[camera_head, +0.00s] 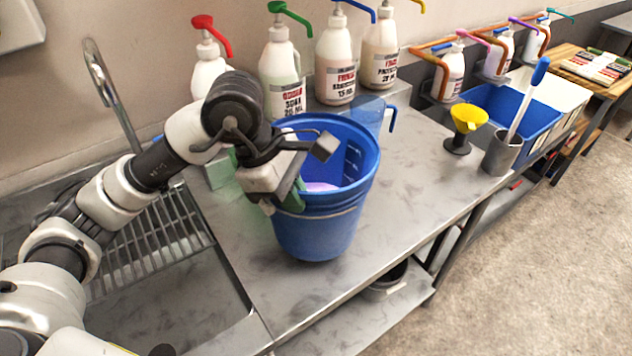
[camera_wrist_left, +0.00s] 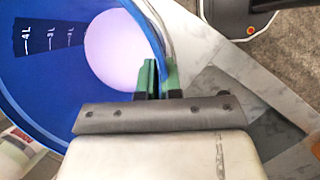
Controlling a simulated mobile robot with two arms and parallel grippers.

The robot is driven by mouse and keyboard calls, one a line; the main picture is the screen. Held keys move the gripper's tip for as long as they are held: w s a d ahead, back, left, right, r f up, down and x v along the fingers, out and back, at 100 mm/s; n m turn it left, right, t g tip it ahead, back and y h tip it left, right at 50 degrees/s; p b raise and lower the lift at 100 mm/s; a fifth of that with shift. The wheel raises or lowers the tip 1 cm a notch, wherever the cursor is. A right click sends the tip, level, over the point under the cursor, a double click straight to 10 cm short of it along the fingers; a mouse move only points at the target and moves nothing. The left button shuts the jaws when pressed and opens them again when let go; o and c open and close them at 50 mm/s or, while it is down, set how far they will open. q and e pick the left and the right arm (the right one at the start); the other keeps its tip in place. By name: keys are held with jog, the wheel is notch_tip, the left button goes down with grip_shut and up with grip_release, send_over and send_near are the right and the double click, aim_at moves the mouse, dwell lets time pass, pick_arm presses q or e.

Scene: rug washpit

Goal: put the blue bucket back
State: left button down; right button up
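The blue bucket (camera_head: 322,232) is upright at the steel counter, right of the sink, with pinkish-lilac liquid inside. My left gripper (camera_head: 290,192) reaches over its near-left rim, with green fingers at the wall. In the left wrist view, the bucket (camera_wrist_left: 22,82) fills the left side, showing volume marks inside. There the gripper's fingers (camera_wrist_left: 161,78) are close together, one on each side of the rim, pinching it. I cannot tell whether the bucket's base touches the counter. My right gripper is not in view.
Several pump bottles (camera_head: 335,60) stand behind the bucket, and a clear blue jug (camera_head: 372,113) is close behind it. A sink rack (camera_head: 150,240) is at left. A yellow funnel (camera_head: 468,117), grey cup (camera_head: 501,152) and blue bin (camera_head: 535,125) are at right. The counter's right-front part is clear.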

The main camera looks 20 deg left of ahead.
pick_arm(q)
jog(key=shift+a+f+p, duration=0.1)
jog(key=shift+f+p, duration=0.5)
jog(key=shift+f, duration=1.45)
jog(key=c, duration=1.8)
grip_release()
jog(key=shift+f, duration=0.2)
jog(key=o, duration=0.5)
jog(key=shift+s+r, duration=0.1)
jog(key=b, duration=0.2)
send_near(294, 214)
jog(key=shift+v, duration=1.15)
